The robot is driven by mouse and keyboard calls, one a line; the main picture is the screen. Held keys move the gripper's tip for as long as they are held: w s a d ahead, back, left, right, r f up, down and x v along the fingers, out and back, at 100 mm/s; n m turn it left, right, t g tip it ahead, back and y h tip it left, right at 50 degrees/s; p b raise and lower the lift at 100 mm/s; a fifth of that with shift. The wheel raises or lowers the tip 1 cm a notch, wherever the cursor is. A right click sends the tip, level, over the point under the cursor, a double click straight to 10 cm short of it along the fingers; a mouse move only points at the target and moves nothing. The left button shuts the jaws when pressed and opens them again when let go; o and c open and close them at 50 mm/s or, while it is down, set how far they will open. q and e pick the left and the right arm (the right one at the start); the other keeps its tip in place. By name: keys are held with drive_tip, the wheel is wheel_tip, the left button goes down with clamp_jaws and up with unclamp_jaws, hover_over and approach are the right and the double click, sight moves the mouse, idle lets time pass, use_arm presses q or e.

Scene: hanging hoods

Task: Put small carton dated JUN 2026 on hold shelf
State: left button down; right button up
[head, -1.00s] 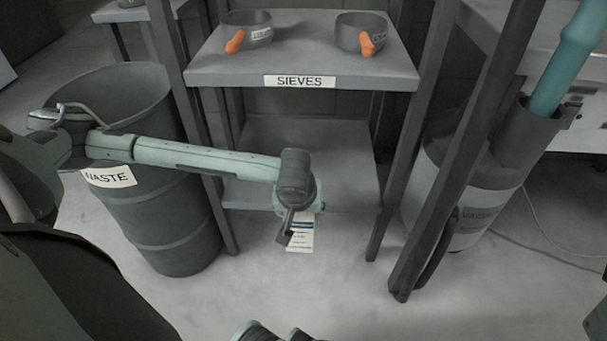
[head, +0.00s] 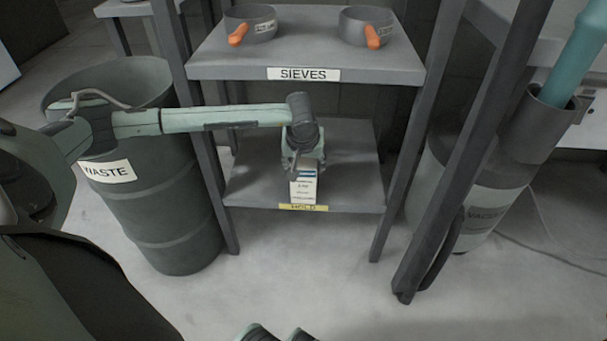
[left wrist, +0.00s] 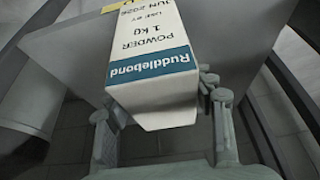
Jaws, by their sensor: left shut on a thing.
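The small carton (head: 303,186) is white with a blue band. In the left wrist view the carton (left wrist: 152,60) reads Ruddlebond, powder, 1 kg, use by JUN 2026. My left gripper (head: 305,160) is shut on it at the lower shelf. The left gripper's fingers (left wrist: 165,120) flank the carton's near end in the left wrist view. The hold shelf (head: 250,182) is the grey lower shelf with a yellow HOLD label (head: 303,207). The carton is at its front middle; I cannot tell whether it touches the surface.
The upper shelf (head: 225,60), labelled SIEVES, holds two sieves with orange handles, one at left (head: 250,24) and one at right (head: 366,27). A waste drum (head: 165,225) stands left. A vacuum (head: 480,205) stands right, behind a dark post (head: 465,160). The lower shelf is bare on both sides.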

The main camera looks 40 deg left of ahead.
use_arm(q)
drive_tip(key=w+a, duration=0.2)
drive_tip(key=w, duration=0.1)
drive_tip(key=shift+w+r+b, duration=0.15)
drive_tip(key=shift+w+b, duration=0.15)
drive_tip(key=shift+b, duration=0.05)
drive_tip(key=shift+f, duration=0.3)
drive_tip(key=shift+s, duration=0.1)
drive_tip(key=c, duration=1)
unclamp_jaws()
drive_tip(key=shift+s+f+b, duration=0.1)
drive_tip(key=shift+f+b, duration=0.2)
drive_tip(key=o, duration=0.4)
drive_tip(key=shift+r, duration=0.1)
drive_tip(key=shift+s+r+p, duration=0.1)
drive_tip(key=shift+r+p, duration=0.3)
drive_tip(key=shift+r, duration=0.1)
drive_tip(key=s+d, duration=0.2)
drive_tip(key=s, duration=0.1)
drive_tip(key=s+d+p, duration=0.1)
drive_tip(key=s+d, duration=0.1)
drive_tip(key=s, duration=0.2)
drive_tip(key=s+d, duration=0.2)
drive_tip(key=s, duration=0.1)
drive_tip(key=shift+s+d+r+p, duration=0.15)
drive_tip(key=shift+s+d+p, duration=0.1)
drive_tip(key=shift+p, duration=0.1)
